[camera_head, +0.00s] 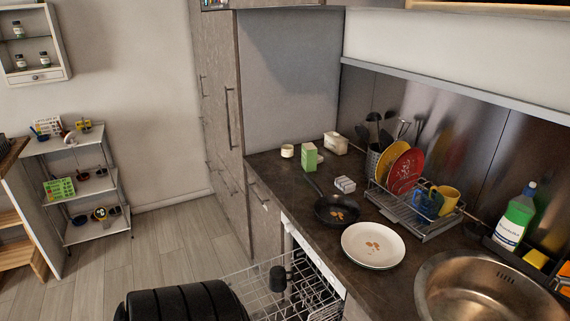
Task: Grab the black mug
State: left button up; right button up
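A small black mug (277,278) sits in the pulled-out wire dishwasher rack (247,287), below the counter and near the bottom middle of the head view. The mug looks upside down or tilted, but it is too small to be sure. Neither of my grippers shows in the head view. A large black ribbed shape at the bottom edge, left of the rack, covers part of the rack's near left side.
The dark counter (372,273) holds a black pan (330,211), a white plate (373,240) with brown bits, and a dish rack (418,218) with plates and mugs. A sink (470,290) is at the right. Floor (165,235) is clear left of the cabinets.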

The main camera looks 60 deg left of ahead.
aim_at(278, 280)
jog(key=u, duration=2.05)
